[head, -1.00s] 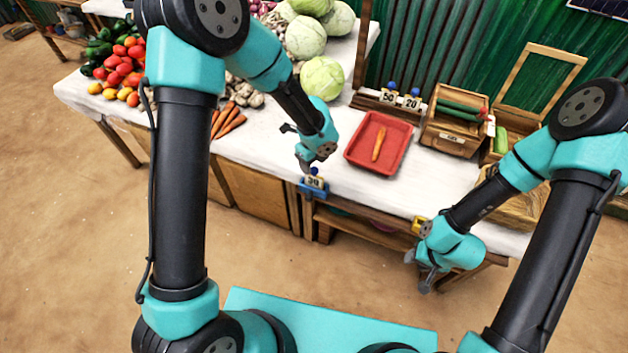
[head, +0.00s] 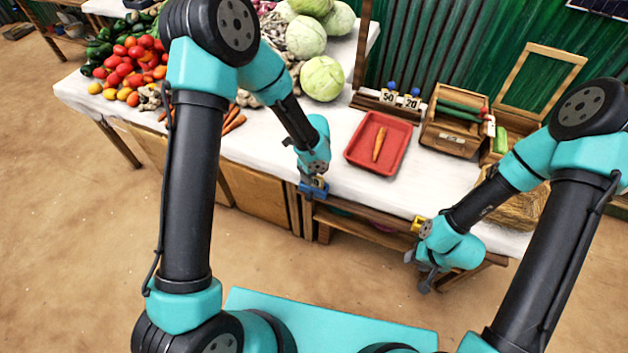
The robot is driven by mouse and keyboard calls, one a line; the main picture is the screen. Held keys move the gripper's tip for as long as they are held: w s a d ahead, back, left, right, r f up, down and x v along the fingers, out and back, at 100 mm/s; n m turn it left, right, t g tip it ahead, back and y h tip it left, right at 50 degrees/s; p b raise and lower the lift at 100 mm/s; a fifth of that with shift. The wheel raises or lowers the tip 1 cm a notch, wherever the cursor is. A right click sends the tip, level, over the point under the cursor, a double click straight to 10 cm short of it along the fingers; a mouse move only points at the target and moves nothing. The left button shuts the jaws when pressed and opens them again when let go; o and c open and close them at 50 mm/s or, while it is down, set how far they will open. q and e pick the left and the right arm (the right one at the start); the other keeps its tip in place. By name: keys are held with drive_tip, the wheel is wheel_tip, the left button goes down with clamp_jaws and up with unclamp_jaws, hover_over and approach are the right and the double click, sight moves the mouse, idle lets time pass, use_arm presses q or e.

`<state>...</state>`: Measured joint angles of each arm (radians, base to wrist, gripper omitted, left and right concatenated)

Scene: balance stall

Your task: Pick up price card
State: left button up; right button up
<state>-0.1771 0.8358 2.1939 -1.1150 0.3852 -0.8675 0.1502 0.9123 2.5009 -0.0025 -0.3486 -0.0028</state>
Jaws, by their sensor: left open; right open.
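The price card that sat in the blue holder (head: 313,191) at the table's front edge is now mostly hidden behind my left gripper. My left gripper (head: 311,178) is open and right at this holder, its fingers around or just in front of the card; which one I cannot tell. Two other price cards, the 50 card (head: 389,97) and the 20 card (head: 411,102), stand in a wooden rack at the back. My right gripper (head: 424,279) is open and empty, in front of the table's right part.
A red tray (head: 352,155) with a carrot (head: 379,144) lies right of my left gripper. Tomatoes (head: 125,67), carrots and cabbages (head: 322,78) cover the table's left and back.

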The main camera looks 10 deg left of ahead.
use_arm(q)
drive_tip(key=shift+c, duration=0.5)
drive_tip(key=c, duration=0.9)
